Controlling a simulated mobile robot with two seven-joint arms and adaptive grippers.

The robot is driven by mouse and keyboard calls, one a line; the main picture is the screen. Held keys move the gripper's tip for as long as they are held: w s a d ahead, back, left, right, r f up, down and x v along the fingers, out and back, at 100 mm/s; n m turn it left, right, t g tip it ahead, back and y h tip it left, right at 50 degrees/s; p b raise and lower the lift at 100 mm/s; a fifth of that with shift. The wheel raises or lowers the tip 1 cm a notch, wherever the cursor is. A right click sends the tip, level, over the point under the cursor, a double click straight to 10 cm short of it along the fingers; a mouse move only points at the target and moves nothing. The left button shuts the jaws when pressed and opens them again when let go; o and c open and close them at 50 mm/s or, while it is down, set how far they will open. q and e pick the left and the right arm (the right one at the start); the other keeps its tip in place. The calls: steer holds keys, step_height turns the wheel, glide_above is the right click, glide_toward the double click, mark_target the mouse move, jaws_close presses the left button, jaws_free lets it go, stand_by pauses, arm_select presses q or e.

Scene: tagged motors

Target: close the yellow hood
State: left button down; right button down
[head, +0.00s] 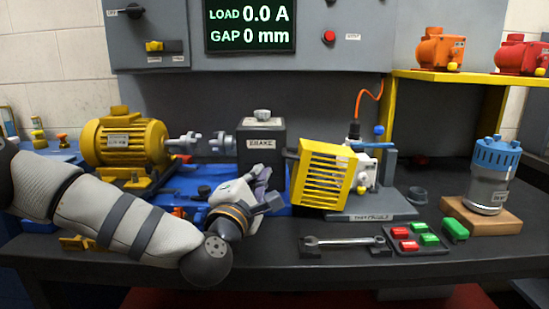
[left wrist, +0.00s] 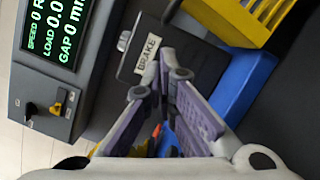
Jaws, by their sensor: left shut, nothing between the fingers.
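The yellow hood (head: 325,176), a slatted box-like guard, stands tilted to the right of the dark brake box (head: 261,148), beside a small grey stand. Part of the hood shows at the top right of the left wrist view (left wrist: 235,22). My left gripper (head: 264,176) is shut and empty, in front of the brake box and to the left of the hood, apart from the hood. In the left wrist view its purple fingers (left wrist: 166,78) point toward the box labelled BRAKE (left wrist: 165,55). My right gripper is not in view.
A yellow motor (head: 126,142) and coupling parts (head: 185,142) stand on the blue base at left. A wrench (head: 344,241), a tray of red and green blocks (head: 419,239) and a blue-topped motor (head: 494,170) are at right. A control panel with a screen (head: 250,25) rises behind.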

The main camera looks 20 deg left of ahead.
arm_select(q)
steer(key=w, duration=0.8)
steer(key=shift+w+a+r+b, duration=0.1)
steer(key=shift+a+r+b, duration=0.05)
steer(key=shift+r+b, duration=0.15)
